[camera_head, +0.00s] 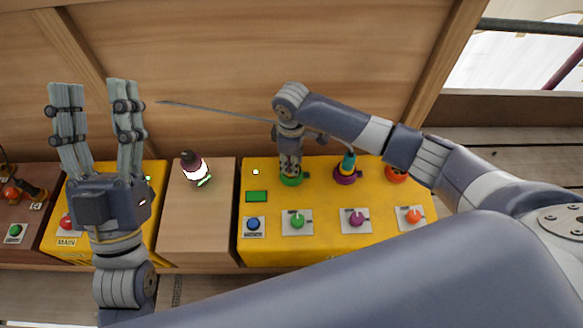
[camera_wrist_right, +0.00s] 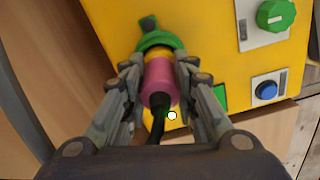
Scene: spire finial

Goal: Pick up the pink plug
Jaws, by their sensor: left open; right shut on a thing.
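The pink plug (camera_wrist_right: 159,80) is in the right wrist view, with a yellow band at its far end and a black cable at its near end. My right gripper (camera_wrist_right: 158,66) is shut on it, one finger on each side. The plug's far end is at the green socket (camera_wrist_right: 160,42); I cannot tell how deep it sits. In the head view my right gripper (camera_head: 290,168) points down over the green socket (camera_head: 292,181) and mostly hides the plug. My left gripper (camera_head: 94,90) is open and empty, raised at the left.
A teal plug (camera_head: 348,162) stands in the purple socket (camera_head: 345,178), with a thin cable running left from it. An orange socket (camera_head: 395,174) is farther right. Several knobs line the yellow panel's (camera_head: 330,246) front. A lamp (camera_head: 193,168) stands on the wooden box (camera_head: 196,232).

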